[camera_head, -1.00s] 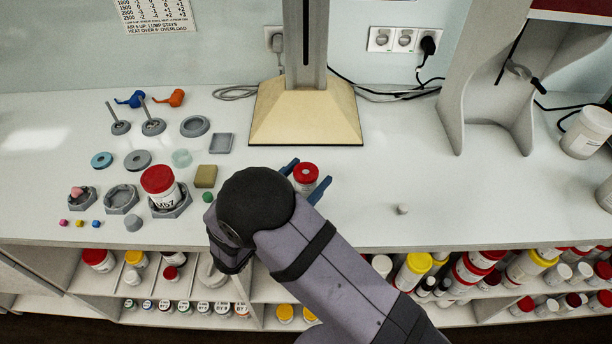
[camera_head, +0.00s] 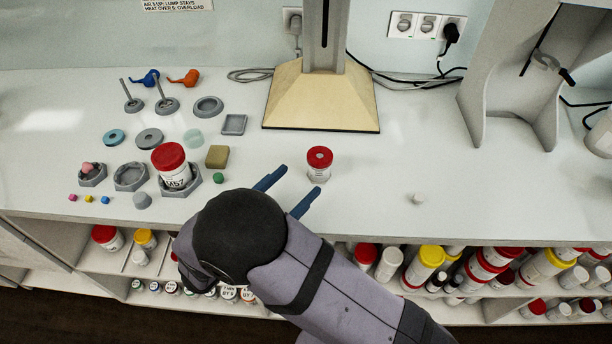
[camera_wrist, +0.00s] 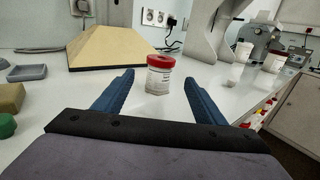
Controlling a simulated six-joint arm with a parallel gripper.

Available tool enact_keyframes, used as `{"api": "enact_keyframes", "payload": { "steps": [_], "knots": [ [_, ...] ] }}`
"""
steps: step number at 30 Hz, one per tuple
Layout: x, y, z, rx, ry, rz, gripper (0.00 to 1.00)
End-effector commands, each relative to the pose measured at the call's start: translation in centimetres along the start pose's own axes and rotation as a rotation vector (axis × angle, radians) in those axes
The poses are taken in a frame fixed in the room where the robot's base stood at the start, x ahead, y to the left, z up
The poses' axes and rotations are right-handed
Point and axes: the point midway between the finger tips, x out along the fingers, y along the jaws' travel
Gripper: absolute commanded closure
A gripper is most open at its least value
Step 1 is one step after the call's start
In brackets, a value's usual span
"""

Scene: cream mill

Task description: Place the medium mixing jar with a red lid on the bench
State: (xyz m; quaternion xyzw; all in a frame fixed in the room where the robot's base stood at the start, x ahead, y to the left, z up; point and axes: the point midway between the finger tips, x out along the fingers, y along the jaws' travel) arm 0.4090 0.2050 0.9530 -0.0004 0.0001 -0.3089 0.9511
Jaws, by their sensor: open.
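A white jar with a red lid (camera_head: 319,164) stands upright on the white bench (camera_head: 380,200), right of the middle and in front of the yellow base. In the wrist view the same jar (camera_wrist: 160,75) stands beyond and between my open fingers, with a label on its side. My gripper (camera_head: 287,193) is open and empty, its two blue fingers just short of the jar, not touching it. In the wrist view the gripper (camera_wrist: 157,98) also shows nothing between its fingers. A larger red-lidded jar (camera_head: 174,170) sits in a grey holder to the left.
A cream column base (camera_head: 322,97) stands behind the jar. A sponge-like block (camera_head: 217,156), a green knob (camera_head: 218,178) and grey holders (camera_head: 131,176) lie to the left. A small white piece (camera_head: 418,198) is at right. Shelves below hold several jars. Bench right of the jar is mostly clear.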

Motion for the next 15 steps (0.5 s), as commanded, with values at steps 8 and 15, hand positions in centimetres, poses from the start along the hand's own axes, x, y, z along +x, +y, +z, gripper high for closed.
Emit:
{"api": "enact_keyframes", "payload": {
  "steps": [8, 15],
  "knots": [
    [-2.3, 0.0, 0.0, 0.001, 0.0, 0.0, 0.35],
    [-2.5, 0.0, 0.1, 0.001, 0.0, -0.001, 0.34]
  ]
}}
